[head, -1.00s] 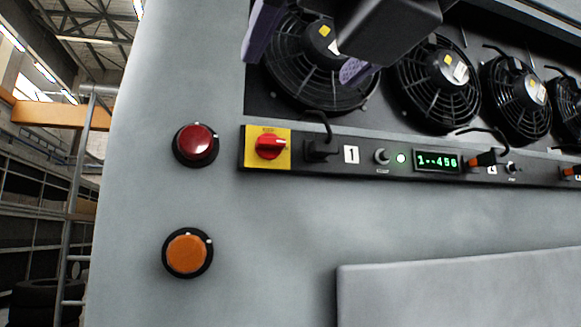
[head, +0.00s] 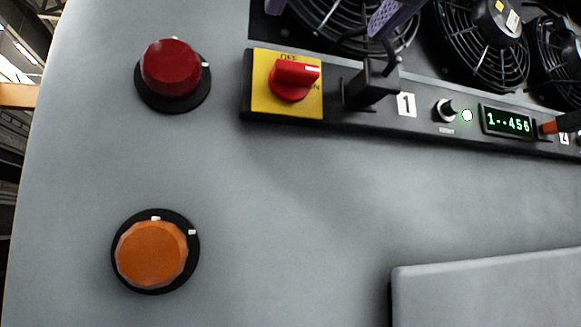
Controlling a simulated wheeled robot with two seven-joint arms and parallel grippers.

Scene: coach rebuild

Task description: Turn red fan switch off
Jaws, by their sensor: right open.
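The red fan switch (head: 294,77) is a rotary knob on a yellow plate (head: 262,96) at the left end of the black control strip. Its handle lies nearly level, with its white mark at the right. "OFF" is printed above the knob and partly covered, and "ON" shows at its lower right. My right gripper (head: 357,14) is at the top edge, above and to the right of the switch. Its two purple fingers are apart, with nothing seen between them. It appears clear of the knob. My left gripper is not in view.
A black plug (head: 370,88) with a cable sticks out just right of the switch. A small knob (head: 446,110) and green display (head: 507,121) follow. Fans (head: 480,45) sit above; a grey panel (head: 490,295) projects below.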

